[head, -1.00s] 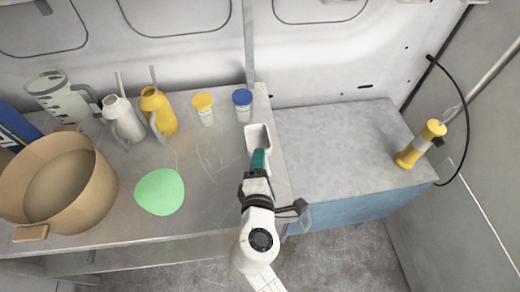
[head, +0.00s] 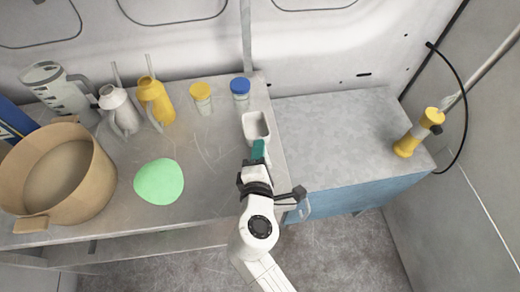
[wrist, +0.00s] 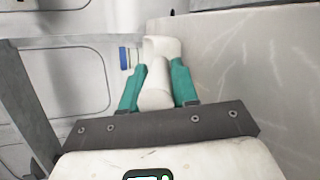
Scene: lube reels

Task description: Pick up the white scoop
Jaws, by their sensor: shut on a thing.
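The white scoop (head: 256,125) is at the right end of the metal table in the head view, its hollow open side facing up. My gripper (head: 259,152) has teal fingers and reaches it from the near side. In the wrist view, my gripper (wrist: 157,88) is shut on the scoop's white handle (wrist: 155,86), with one finger on each side. The scoop's body (wrist: 162,47) shows beyond the fingertips. I cannot tell from these views whether the scoop is clear of the table.
A yellow-lidded jar (head: 201,98) and a blue-lidded jar (head: 241,93) stand behind the scoop. A green disc (head: 159,186), a tan pot (head: 60,180) and several jugs are to the left. A lower grey-topped box (head: 345,145) with a yellow lamp (head: 415,135) is right.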

